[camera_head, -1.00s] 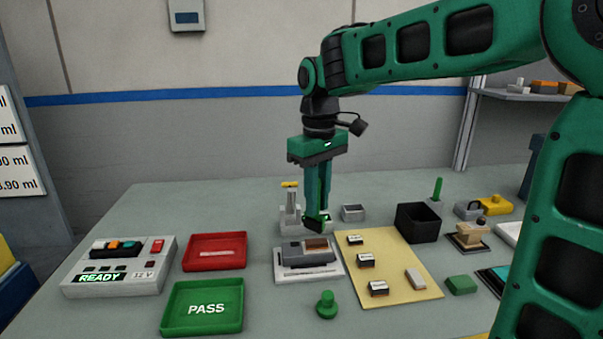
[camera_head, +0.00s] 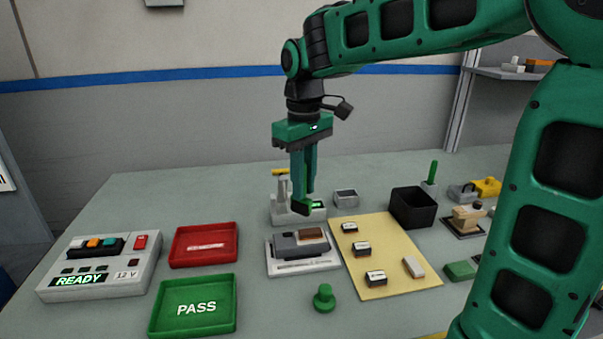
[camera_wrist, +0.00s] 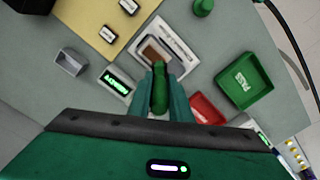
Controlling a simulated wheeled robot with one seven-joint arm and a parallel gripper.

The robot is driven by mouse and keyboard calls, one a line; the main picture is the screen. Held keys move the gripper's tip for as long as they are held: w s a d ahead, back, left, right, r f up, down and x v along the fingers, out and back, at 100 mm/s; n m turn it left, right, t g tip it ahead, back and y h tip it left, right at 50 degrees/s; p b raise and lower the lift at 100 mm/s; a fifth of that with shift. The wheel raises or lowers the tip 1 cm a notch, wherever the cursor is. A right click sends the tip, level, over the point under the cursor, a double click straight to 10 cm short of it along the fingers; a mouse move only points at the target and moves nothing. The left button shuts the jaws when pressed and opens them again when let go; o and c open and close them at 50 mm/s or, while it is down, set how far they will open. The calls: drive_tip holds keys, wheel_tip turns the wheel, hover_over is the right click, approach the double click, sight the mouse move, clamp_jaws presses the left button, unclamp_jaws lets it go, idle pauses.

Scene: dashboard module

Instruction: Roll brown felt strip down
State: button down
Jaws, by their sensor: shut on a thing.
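The brown felt strip (camera_head: 313,235) lies on top of a grey module (camera_head: 287,246), which sits in a light fixture plate (camera_head: 310,264) on the table. The strip also shows in the wrist view (camera_wrist: 155,51), just beyond my fingertips. My gripper (camera_head: 302,203) points down, above and behind the module, apart from it. It is shut on a dark green elongated piece (camera_wrist: 159,90), perhaps a roller handle. Its lower end is hard to make out. The fingers hide part of the module in the wrist view.
Red (camera_head: 204,246) and green PASS (camera_head: 196,306) trays lie left. A tan mat (camera_head: 385,275) with small parts and a black bin (camera_head: 412,207) are right.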

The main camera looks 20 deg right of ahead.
sight(303, 202)
drive_tip(key=shift+f, duration=2.7)
drive_tip(key=shift+s+d+f, duration=0.1)
drive_tip(key=shift+s+d, duration=0.1)
drive_tip(key=shift+d, duration=0.65)
drive_tip(key=shift+s+d, duration=0.2)
drive_tip(key=shift+d, duration=0.65)
drive_tip(key=shift+w+a, duration=0.2)
drive_tip(key=shift+a, duration=0.7)
drive_tip(key=shift+w+a, duration=0.15)
drive_tip(key=shift+a, duration=0.7)
drive_tip(key=shift+d, duration=0.15)
drive_tip(key=shift+s+d, duration=0.2)
drive_tip(key=shift+d, duration=0.65)
drive_tip(key=shift+s+d, duration=0.15)
drive_tip(key=shift+d, duration=0.65)
drive_tip(key=shift+w+a, duration=0.2)
drive_tip(key=shift+a, duration=0.75)
drive_tip(key=shift+w+a, duration=0.2)
drive_tip(key=shift+a, duration=0.7)
drive_tip(key=shift+d+r, duration=0.1)
drive_tip(key=shift+r, duration=3.95)
